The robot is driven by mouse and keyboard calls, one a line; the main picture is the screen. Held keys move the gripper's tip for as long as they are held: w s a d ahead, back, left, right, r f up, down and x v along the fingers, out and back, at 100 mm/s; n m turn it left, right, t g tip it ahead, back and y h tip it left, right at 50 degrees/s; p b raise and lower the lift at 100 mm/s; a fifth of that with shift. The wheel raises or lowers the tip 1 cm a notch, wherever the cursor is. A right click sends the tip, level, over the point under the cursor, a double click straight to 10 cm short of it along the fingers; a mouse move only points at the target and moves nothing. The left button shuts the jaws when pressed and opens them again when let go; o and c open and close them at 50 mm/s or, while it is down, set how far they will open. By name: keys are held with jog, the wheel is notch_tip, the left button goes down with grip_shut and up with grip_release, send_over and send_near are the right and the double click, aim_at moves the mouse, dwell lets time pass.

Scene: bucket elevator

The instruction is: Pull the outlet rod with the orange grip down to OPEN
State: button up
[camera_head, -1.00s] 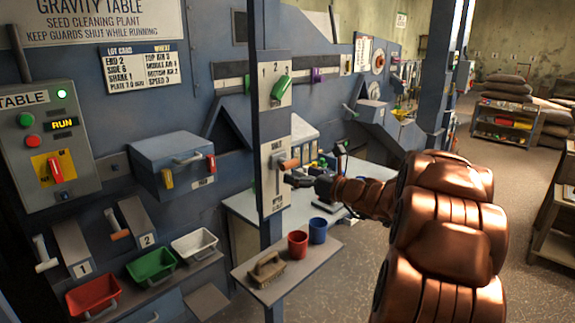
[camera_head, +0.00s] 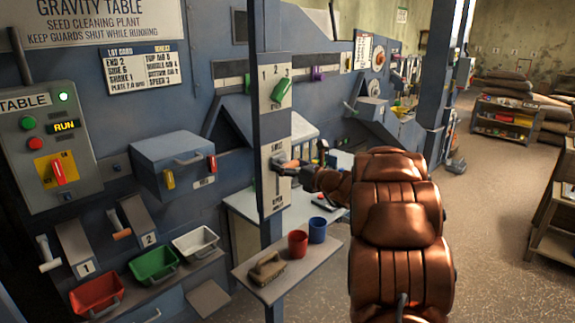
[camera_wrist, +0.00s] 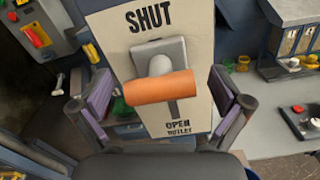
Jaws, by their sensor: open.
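The outlet rod's orange grip (camera_wrist: 161,86) lies crosswise on a grey mount in front of a pale plate (camera_wrist: 112,32) marked SHUT above and OPEN OUTLET below. The grip is near the SHUT end, with the slot showing below it. In the wrist view my gripper (camera_wrist: 162,95) is open, with one finger left and one right of the grip, apart from it.
Below the plate a shelf (camera_head: 262,289) holds a brush (camera_head: 267,268), a red cup (camera_head: 298,244) and a blue cup (camera_head: 317,230). A green handle (camera_head: 281,90) sits higher on the same post. Red, green and white bins stand at left.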

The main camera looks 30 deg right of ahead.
jog(key=c, duration=1.5)
